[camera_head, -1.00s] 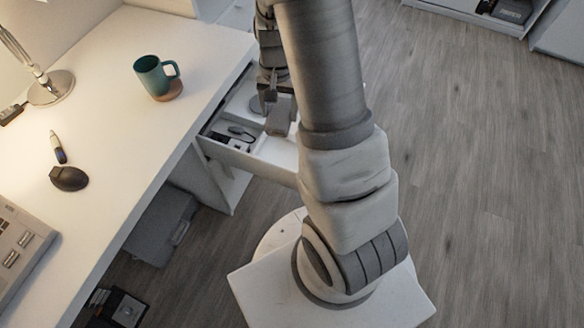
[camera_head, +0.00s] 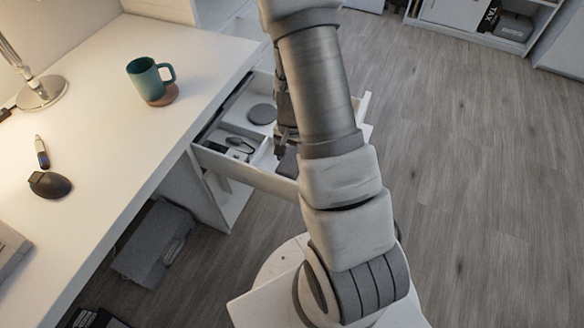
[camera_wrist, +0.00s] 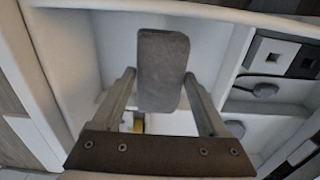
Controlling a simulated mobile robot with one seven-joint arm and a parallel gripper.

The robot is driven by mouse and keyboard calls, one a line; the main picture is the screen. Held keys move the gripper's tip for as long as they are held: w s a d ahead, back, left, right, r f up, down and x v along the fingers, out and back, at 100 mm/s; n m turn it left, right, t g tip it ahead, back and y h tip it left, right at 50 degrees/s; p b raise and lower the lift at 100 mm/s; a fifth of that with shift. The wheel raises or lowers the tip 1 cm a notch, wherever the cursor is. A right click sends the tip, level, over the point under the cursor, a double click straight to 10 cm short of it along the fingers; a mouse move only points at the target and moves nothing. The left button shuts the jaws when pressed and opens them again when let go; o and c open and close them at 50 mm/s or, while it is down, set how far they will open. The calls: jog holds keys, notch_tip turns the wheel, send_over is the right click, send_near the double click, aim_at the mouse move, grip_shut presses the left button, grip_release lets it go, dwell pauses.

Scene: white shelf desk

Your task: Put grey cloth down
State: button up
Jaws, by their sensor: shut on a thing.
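My gripper (camera_wrist: 160,80) is shut on the grey cloth (camera_wrist: 163,55), a folded, block-like piece between the two fingers. In the wrist view the cloth is in front of a white drawer compartment. In the head view the cloth (camera_head: 288,162) is a small dark grey shape at the right part of the open white drawer (camera_head: 245,173), partly hidden by my arm. I cannot tell whether it touches the drawer floor.
The drawer holds a round grey item (camera_head: 262,114) and dark small items (camera_head: 238,146) in its left compartments. On the white desk (camera_head: 110,150) stand a teal mug (camera_head: 148,80), a lamp (camera_head: 42,92), a pen (camera_head: 41,152) and a dark mouse (camera_head: 49,184).

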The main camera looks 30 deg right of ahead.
notch_tip(320, 180, down, 4)
jog(key=shift+f+b, duration=0.1)
jog(key=shift+b, duration=0.6)
jog(key=shift+f, duration=0.2)
jog(key=o, duration=1.2)
jog(key=shift+r, duration=0.1)
jog(key=shift+r, duration=0.1)
